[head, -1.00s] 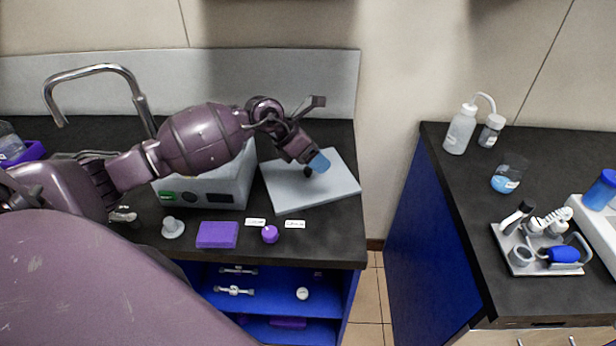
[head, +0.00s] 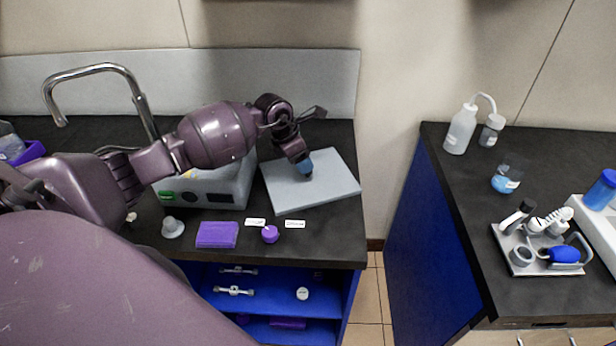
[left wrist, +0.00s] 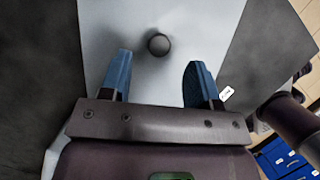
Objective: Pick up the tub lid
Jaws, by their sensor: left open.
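The tub lid (head: 335,192) is a flat light-grey square plate lying on the dark left counter. In the left wrist view the lid (left wrist: 215,35) has a dark round knob (left wrist: 158,43) standing on it. My left gripper (head: 305,165) points down over the lid close to the knob. In the left wrist view my left gripper (left wrist: 158,80) is open and empty, with its two blue fingers apart. The knob shows beyond the fingertips, in line with the gap between them. I cannot tell the exact height of the fingertips. My right gripper is not in view.
A grey instrument box (head: 212,190) stands left of the lid. A purple block (head: 217,235), a purple knob-like cap (head: 270,234) and small labels lie near the front edge. A tap (head: 95,72) rises behind. A gap separates the right counter (head: 450,225).

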